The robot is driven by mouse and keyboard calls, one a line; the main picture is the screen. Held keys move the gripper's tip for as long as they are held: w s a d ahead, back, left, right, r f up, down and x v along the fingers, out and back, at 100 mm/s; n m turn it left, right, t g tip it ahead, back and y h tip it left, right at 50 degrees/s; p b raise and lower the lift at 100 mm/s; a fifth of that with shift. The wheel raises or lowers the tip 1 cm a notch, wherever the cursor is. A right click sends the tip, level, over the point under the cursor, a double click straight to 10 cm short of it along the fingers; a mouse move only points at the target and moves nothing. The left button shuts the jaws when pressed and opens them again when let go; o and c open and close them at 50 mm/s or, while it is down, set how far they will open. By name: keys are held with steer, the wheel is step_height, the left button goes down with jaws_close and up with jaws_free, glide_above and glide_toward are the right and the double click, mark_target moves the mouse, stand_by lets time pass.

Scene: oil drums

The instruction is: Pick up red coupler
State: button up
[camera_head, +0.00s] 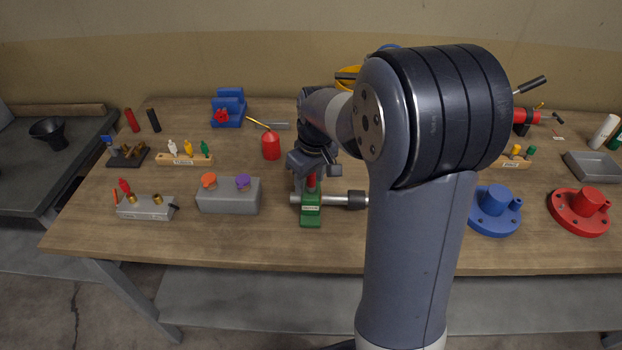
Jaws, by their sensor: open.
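My gripper (311,172) points down over the green labelled block (310,213) near the middle of the workbench, with its jaws open. A small red piece (311,181) stands upright at the back of this block, below and between the jaws. It looks like the red coupler, but the gripper hides much of it. I cannot tell whether the fingers touch it.
A grey bar with a black end (356,200) lies right of the green block. A red oil can (271,146) and a grey box with orange and purple caps (228,198) stand left of my gripper. Blue (495,222) and red (580,222) flanges lie at the right. My arm hides the bench's centre-right.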

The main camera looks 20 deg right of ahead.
steer(key=shift+c, duration=0.3)
jaws_close()
